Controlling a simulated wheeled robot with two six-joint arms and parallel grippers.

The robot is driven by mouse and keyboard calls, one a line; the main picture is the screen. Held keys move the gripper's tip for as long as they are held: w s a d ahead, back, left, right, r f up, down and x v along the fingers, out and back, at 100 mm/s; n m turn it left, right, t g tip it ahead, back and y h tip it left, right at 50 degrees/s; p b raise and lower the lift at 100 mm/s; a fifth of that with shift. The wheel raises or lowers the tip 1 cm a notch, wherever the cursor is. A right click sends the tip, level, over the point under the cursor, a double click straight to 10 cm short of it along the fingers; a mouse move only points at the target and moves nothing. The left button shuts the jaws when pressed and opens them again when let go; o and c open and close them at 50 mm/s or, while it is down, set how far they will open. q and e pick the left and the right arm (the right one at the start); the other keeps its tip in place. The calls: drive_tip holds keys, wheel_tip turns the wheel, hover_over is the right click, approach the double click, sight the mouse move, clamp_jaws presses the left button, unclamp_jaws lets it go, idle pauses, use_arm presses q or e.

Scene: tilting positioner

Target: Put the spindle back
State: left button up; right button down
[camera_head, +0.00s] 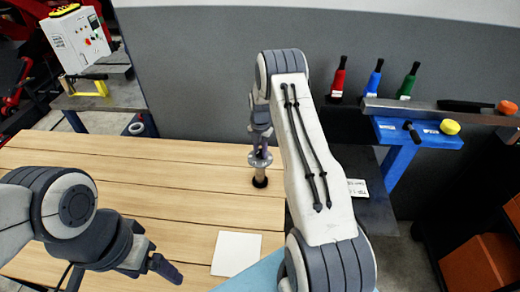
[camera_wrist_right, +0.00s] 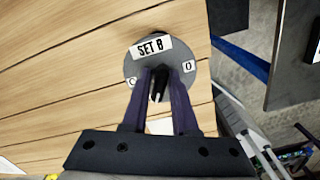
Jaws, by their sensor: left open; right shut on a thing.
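The spindle (camera_head: 260,170) is a slim metal post with a round grey flange near its top and a dark lower end. It is upright over the wooden table, right of the middle; I cannot tell whether its foot touches the boards. My right gripper (camera_head: 260,146) points down and is shut on its top. In the right wrist view the two purple fingers (camera_wrist_right: 159,82) close on a dark stub above the grey flange (camera_wrist_right: 197,80), which carries a "SET B" label. My left gripper (camera_head: 163,264) is open and empty over the front left of the table.
A white square plate (camera_head: 236,253) lies on the table (camera_head: 150,185) in front of the spindle. A blue stand (camera_head: 400,150) is to the right. The table's left part is clear.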

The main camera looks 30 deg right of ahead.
drive_tip(key=shift+w, duration=0.1)
drive_tip(key=c, duration=0.7)
unclamp_jaws()
drive_tip(key=shift+f, duration=0.1)
